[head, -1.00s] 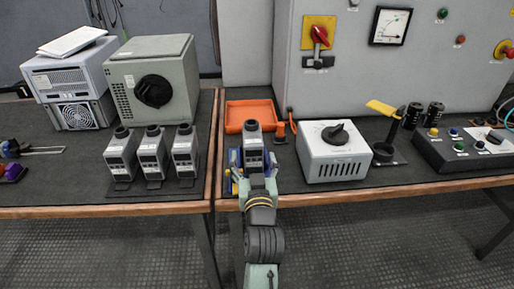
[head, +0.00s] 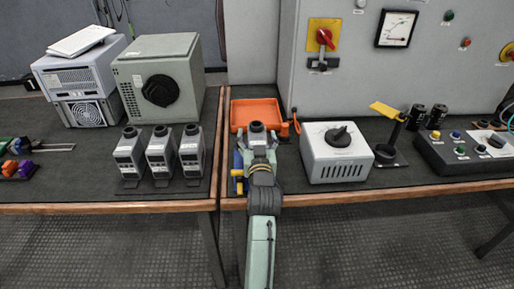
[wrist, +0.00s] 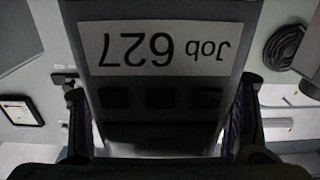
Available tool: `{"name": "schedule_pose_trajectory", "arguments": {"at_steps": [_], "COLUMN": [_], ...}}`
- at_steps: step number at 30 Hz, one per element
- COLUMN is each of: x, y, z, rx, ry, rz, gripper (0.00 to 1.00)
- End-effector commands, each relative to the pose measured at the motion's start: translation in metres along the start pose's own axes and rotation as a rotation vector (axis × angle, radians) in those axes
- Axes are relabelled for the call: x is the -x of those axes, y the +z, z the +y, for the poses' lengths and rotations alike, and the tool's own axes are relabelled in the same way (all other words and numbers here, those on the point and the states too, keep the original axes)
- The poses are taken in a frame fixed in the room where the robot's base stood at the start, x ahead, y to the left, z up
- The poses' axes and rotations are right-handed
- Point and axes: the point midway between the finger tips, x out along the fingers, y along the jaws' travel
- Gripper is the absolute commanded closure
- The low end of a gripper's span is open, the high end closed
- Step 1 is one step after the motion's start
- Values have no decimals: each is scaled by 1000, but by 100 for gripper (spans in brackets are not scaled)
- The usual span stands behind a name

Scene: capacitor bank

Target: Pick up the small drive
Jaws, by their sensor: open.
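A small grey drive (head: 257,136) with a dark round top stands upright on the right-hand bench, partly hidden behind my gripper (head: 259,159). In the wrist view a grey box face with a white label reading "Job 627", upside down (wrist: 165,88), fills the middle; it appears to be this drive. My gripper (wrist: 160,128) is open, with one finger on each side of the box. I cannot tell whether either finger touches it. Three similar grey units, left (head: 129,152), middle (head: 160,150) and right (head: 191,149), stand in a row on the left bench.
An orange tray (head: 236,118) lies behind the drive. A blue and yellow item (head: 238,170) is just left of my gripper. A white box with a dark knob (head: 336,165) stands to the right. A grey cabinet (head: 370,75) closes off the back.

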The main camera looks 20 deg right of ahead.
Motion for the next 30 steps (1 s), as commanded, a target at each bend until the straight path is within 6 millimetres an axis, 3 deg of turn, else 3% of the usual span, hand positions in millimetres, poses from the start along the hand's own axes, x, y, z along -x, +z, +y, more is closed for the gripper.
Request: {"name": "schedule_pose_trajectory", "arguments": {"at_steps": [4, 30], "x": [0, 1], "y": [0, 0], "z": [0, 0], "rx": [0, 0], "ry": [0, 0], "rz": [0, 0], "gripper": [31, 89]}}
